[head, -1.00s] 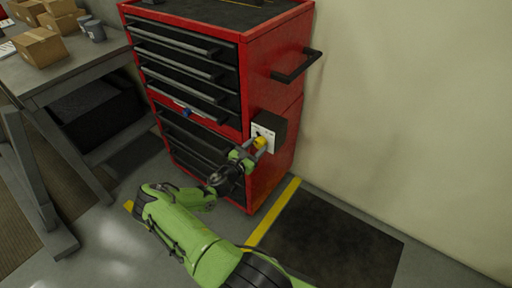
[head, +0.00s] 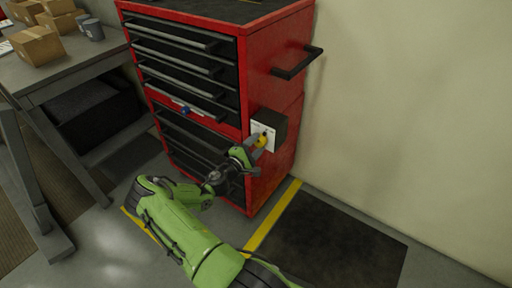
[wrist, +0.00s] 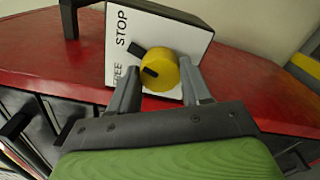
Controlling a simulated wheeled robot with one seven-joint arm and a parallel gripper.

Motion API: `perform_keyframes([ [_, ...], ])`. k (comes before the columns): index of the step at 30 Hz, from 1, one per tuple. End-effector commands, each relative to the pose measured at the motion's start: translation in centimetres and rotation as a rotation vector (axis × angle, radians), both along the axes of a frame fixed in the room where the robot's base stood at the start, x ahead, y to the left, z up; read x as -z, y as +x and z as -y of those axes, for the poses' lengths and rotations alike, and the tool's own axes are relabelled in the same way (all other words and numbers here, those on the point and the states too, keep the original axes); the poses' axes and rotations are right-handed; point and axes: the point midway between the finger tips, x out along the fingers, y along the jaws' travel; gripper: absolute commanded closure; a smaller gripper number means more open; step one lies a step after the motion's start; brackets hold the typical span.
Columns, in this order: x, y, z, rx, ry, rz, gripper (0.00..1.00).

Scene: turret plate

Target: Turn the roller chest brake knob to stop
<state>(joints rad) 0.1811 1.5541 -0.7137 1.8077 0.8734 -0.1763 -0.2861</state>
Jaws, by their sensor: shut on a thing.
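The yellow brake knob (wrist: 168,73) sits on a white plate (wrist: 165,32) on the chest's side, with a black mark on its face. The plate reads STOP at the upper left and FREE at the lower left. A black bar (wrist: 137,50) shows beside the knob near the STOP lettering. My gripper (wrist: 161,66) is shut on the knob, one finger on each side of it. In the head view the knob (head: 262,141) is small and partly hidden by my gripper (head: 257,147). The exact pointer setting is hard to tell.
The red roller chest (head: 272,97) has black drawers and a black side handle (head: 297,63) above the knob. A workbench (head: 75,72) with boxes stands at left. A dark mat (head: 325,240) and yellow floor line (head: 270,222) lie at right. A bare wall is behind.

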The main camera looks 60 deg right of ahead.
Motion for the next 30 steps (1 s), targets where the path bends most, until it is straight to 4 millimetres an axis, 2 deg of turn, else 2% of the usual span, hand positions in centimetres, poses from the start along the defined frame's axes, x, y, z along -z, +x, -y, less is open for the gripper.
perform_keyframes([
  [6, 0.08, 0.18, 0.03, -0.005, -0.033, 0.188, 0.82],
  [15, -0.05, 0.19, 0.02, -0.005, -0.064, 0.372, 0.82],
  [30, -0.29, 0.28, 0.04, -0.008, -0.08, 0.463, 0.82],
])
